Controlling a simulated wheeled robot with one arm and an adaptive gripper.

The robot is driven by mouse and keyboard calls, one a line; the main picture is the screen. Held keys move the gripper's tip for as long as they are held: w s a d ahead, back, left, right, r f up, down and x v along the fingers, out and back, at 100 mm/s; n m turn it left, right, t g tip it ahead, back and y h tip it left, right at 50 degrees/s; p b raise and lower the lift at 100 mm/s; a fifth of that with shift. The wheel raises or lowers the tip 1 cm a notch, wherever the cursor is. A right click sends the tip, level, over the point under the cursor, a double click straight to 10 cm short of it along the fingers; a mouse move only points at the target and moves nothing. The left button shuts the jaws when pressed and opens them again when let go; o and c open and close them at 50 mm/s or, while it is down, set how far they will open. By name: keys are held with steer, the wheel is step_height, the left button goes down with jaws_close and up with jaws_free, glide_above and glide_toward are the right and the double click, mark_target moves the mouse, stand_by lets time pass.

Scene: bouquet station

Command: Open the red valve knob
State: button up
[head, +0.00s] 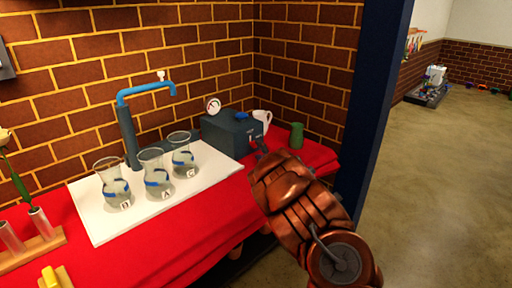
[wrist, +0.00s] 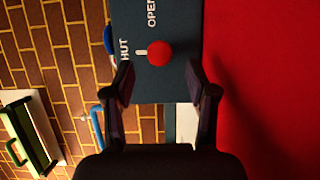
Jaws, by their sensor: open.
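The red valve knob (wrist: 159,53) is a round ball at the end of a short pale stem on the face of a dark blue-grey box (wrist: 180,25). The word OPEN and a partly hidden word ending in HUT are printed beside it. In the wrist view my gripper (wrist: 161,84) is open, its two fingers to either side and just below the knob, not visibly touching it. In the head view the box (head: 226,137) stands on the red-covered table, and my gripper (head: 262,147) is at its front right. The knob is hidden there by my arm.
A white mug (head: 263,117) and a green cup (head: 297,136) stand close to the box on the right. A gauge (head: 213,105) shows above it. Left are a blue tap (head: 146,89) and labelled glass vases (head: 155,177) on a white board (head: 92,219). A brick wall (head: 215,60) stands behind.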

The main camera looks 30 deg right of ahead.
mark_target(255, 145)
steer(key=shift+w+d+r, duration=0.1)
steer(key=shift+w+d, duration=0.1)
steer(key=shift+w, duration=1.05)
steer(key=shift+w+d, duration=0.1)
steer(key=shift+w, duration=0.4)
steer(key=shift+w+d, duration=0.1)
steer(key=shift+w, duration=0.35)
steer(key=shift+c, duration=0.4)
jaws_close()
